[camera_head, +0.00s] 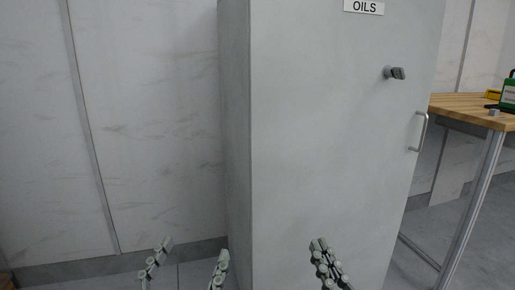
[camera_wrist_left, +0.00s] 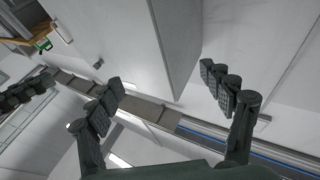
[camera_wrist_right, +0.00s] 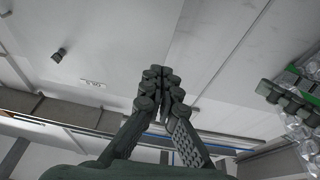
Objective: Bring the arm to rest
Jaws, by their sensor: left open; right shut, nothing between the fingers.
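My left gripper (camera_head: 190,256) is at the bottom of the head view, left of centre, with its two fingers spread and nothing between them. The left wrist view shows the same open gripper (camera_wrist_left: 163,90) with an empty gap. My right gripper (camera_head: 322,250) is at the bottom of the head view, right of centre, in front of the grey cabinet. In the right wrist view its fingers (camera_wrist_right: 159,82) are together with nothing held. The two grippers are apart. The rest of both arms is mostly out of the head view.
A tall grey cabinet (camera_head: 320,140) labelled OILS (camera_head: 364,7) fills the middle, with a knob (camera_head: 394,73) and a handle (camera_head: 418,132). A wooden table (camera_head: 462,106) with a green case (camera_head: 509,92) stands right. Several clear round objects (camera_wrist_right: 304,133) show at the right wrist view's right edge.

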